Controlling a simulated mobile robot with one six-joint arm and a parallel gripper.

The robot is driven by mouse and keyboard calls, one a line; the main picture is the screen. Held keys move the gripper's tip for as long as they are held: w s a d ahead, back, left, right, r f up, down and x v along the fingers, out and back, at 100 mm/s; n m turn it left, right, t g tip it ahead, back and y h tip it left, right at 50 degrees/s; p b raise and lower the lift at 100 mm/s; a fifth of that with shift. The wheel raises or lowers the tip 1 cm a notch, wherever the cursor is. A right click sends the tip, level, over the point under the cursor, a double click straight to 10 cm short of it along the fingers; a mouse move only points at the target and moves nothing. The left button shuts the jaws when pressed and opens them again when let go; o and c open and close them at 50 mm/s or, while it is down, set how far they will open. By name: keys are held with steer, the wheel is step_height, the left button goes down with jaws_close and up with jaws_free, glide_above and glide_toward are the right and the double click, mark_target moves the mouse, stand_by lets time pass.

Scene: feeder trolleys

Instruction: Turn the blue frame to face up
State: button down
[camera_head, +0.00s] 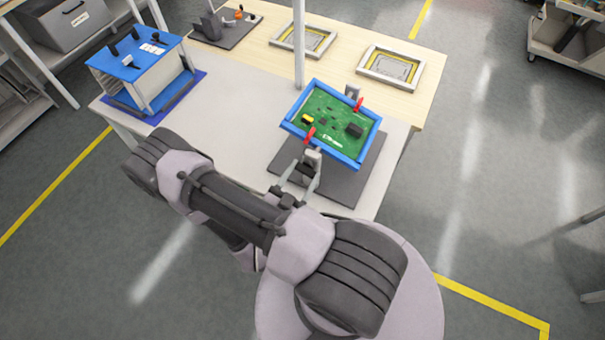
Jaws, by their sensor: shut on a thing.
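The blue frame (340,157) holds a green circuit board (335,124), whose side with dark parts and a yellow part faces up toward the camera. The frame sits raised over a dark base plate (365,172), between two grey supports. Red clips show at the near edge (309,136) and the far edge (358,104). My gripper (311,170) is at the near side of the frame, its fingers around the grey near-side block (313,156) and shut on it. The exact contact is too small to see clearly.
A blue-topped stand (135,55) is at the table's left. Two grey-and-yellow frames (392,67) (304,40) lie on the wooden far part. A thin post (299,45) rises behind the blue frame. The grey tabletop (235,100) between stand and frame is clear.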

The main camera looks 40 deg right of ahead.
steer(key=c, duration=0.5)
jaws_free()
steer(key=v, duration=1.2)
steer(key=shift+p, duration=0.3)
